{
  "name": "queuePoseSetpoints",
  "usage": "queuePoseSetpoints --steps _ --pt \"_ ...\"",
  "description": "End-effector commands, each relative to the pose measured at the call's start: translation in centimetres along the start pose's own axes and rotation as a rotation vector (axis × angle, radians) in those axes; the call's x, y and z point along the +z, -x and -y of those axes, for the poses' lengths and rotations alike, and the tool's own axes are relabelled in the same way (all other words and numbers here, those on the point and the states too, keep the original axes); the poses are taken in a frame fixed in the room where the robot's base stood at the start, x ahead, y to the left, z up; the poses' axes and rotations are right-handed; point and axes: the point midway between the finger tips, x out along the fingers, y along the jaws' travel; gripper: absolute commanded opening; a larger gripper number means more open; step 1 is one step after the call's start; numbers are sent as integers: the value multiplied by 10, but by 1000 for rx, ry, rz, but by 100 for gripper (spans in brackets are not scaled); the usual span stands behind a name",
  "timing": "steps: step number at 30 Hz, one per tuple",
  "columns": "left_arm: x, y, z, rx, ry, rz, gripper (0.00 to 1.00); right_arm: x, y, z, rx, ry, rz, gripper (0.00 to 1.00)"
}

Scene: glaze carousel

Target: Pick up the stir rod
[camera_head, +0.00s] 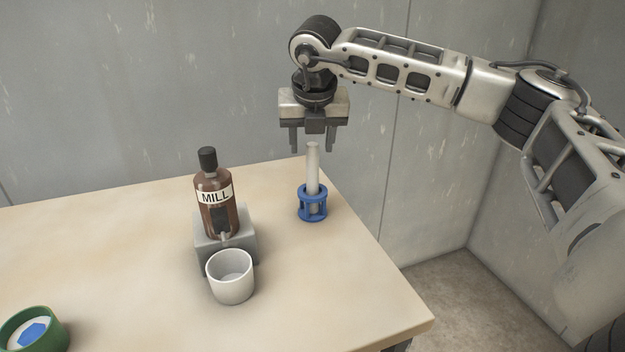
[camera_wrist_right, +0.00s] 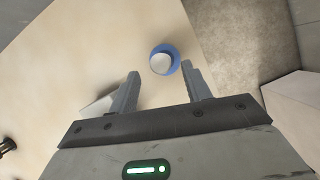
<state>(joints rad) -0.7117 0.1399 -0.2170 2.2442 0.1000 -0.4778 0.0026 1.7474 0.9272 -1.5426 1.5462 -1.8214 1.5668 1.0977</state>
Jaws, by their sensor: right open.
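The stir rod (camera_head: 313,165) is a pale grey-white cylinder standing upright in a blue ring-shaped holder (camera_head: 312,214) near the table's right edge. My right gripper (camera_head: 313,150) points down just above the rod's top, open and empty. In the right wrist view the rod's end (camera_wrist_right: 160,63) shows as a round pale disc inside the blue holder (camera_wrist_right: 175,56), ahead of and between the two open fingers (camera_wrist_right: 161,82). My left gripper is not in view.
A brown bottle labelled MILL (camera_head: 214,200) stands on a grey block (camera_head: 246,245), with a white cup (camera_head: 230,290) in front. A green round container (camera_head: 55,328) with a blue patch inside is at the lower left. The table (camera_head: 350,280) is clear around the holder; walls stand behind.

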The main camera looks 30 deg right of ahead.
Motion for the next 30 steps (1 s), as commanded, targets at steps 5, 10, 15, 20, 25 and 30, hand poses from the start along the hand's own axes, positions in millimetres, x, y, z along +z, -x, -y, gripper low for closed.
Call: queuePoseSetpoints --steps 5,10,15,20,25,30 --pt "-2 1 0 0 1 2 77 4 -17 2 -3 -1 -2 48" --pt "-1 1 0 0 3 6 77 8 -43 4 -1 1 -2 48" --pt "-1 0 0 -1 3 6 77 8 -53 4 0 0 -1 48" --pt "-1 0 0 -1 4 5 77 8 -53 4 0 1 -1 48" --pt "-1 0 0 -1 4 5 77 8 -53 3 0 1 -1 7" --pt "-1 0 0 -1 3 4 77 8 -52 3 1 0 0 0"
